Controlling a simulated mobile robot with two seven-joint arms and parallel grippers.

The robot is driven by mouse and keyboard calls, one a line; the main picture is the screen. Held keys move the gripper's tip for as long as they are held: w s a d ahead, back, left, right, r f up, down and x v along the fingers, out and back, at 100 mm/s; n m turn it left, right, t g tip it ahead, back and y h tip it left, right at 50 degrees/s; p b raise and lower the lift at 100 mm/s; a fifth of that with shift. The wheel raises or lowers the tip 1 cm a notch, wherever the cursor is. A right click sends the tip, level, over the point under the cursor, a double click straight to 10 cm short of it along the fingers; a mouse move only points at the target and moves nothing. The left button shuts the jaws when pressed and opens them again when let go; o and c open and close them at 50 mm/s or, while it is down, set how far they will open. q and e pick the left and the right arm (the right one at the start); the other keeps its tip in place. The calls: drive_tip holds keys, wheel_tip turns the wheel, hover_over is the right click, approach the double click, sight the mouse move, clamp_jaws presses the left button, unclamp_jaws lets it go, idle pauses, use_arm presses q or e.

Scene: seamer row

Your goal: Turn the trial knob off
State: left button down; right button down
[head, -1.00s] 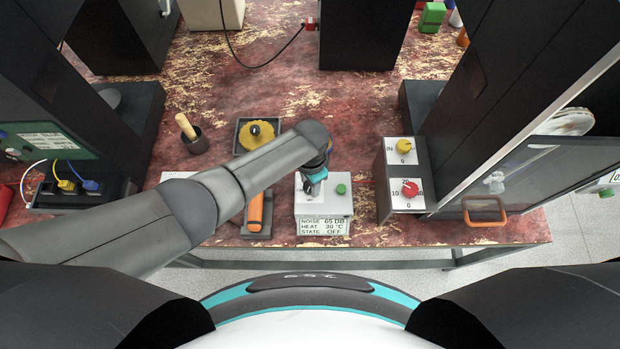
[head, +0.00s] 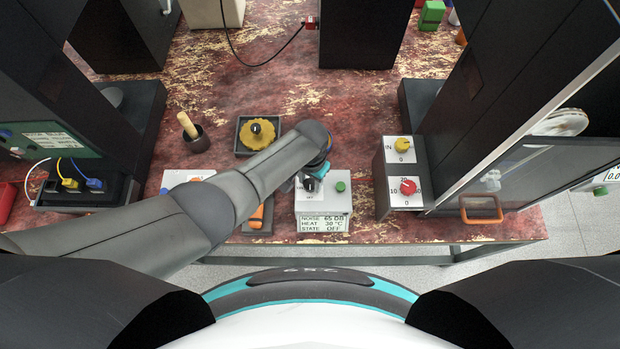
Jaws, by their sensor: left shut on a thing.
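The trial box (head: 338,205) is a white box near the table's front edge, with a dark knob (head: 310,186) at the left of its top and a green button (head: 340,187) at the right. Its front display reads NOISE 65 DB, HEAT 30 °C, STATE OFF. My left gripper (head: 307,181) reaches over the box from the left and is shut on the dark knob. The wrist hides part of the knob and its markings, so its exact pointing is hard to read. My right gripper is not in view.
A panel with a yellow knob (head: 403,144) and a red knob (head: 408,187) stands to the right. An orange-handled tool (head: 256,217) lies left of the box, partly under my arm. A tray with a yellow gear (head: 243,138) and a dark cup (head: 197,143) are behind.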

sight(310, 184)
use_arm(q)
drive_tip(key=shift+c, duration=2.1)
unclamp_jaws()
drive_tip(key=shift+r, duration=0.1)
wheel_tip(310, 184, up, 15)
drive_tip(key=p, duration=0.5)
